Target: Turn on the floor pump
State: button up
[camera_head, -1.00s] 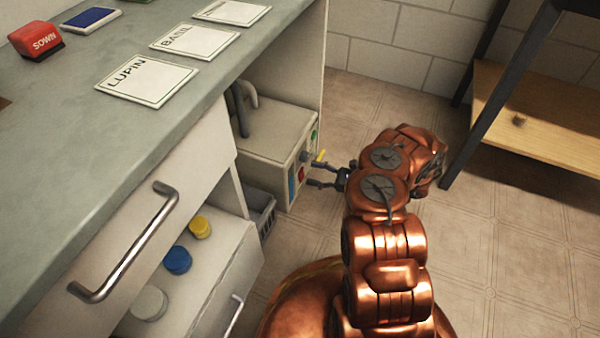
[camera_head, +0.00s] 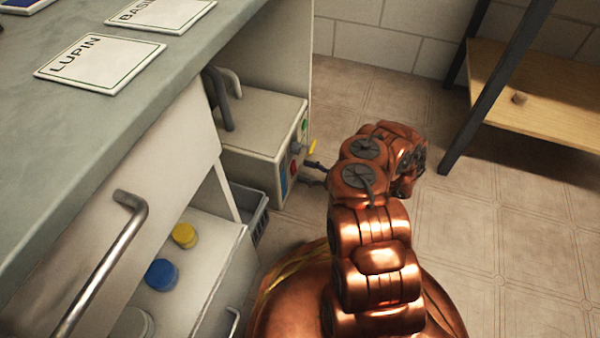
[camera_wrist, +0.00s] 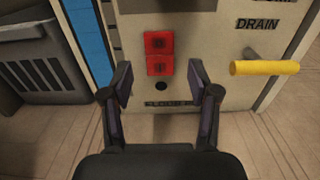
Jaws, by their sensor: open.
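The floor pump is a beige box (camera_head: 262,135) on the floor under the bench, with a control panel on its right face. In the wrist view the panel has a red two-part rocker switch (camera_wrist: 159,53) with a small dark round spot below it. A label under that, starting "FLOOR", is partly hidden by my gripper. A yellow lever (camera_wrist: 264,67) sits to the right under the word DRAIN. My gripper (camera_wrist: 160,82) is open and empty, its fingers to either side below the switch. In the head view my gripper (camera_head: 315,174) is close to the panel; contact is unclear.
A blue strip (camera_wrist: 86,42) runs left of the switch. A grey basket (camera_head: 252,222) stands beside the pump. An open drawer with blue and yellow lids and the bench (camera_head: 150,95) lie left. A dark-legged wooden shelf (camera_head: 545,85) stands right. Floor (camera_head: 470,235) between is clear.

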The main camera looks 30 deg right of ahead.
aim_at(294, 168)
jog(key=shift+b+x, duration=0.3)
jog(key=shift+x, duration=0.9)
jog(key=shift+c, duration=0.2)
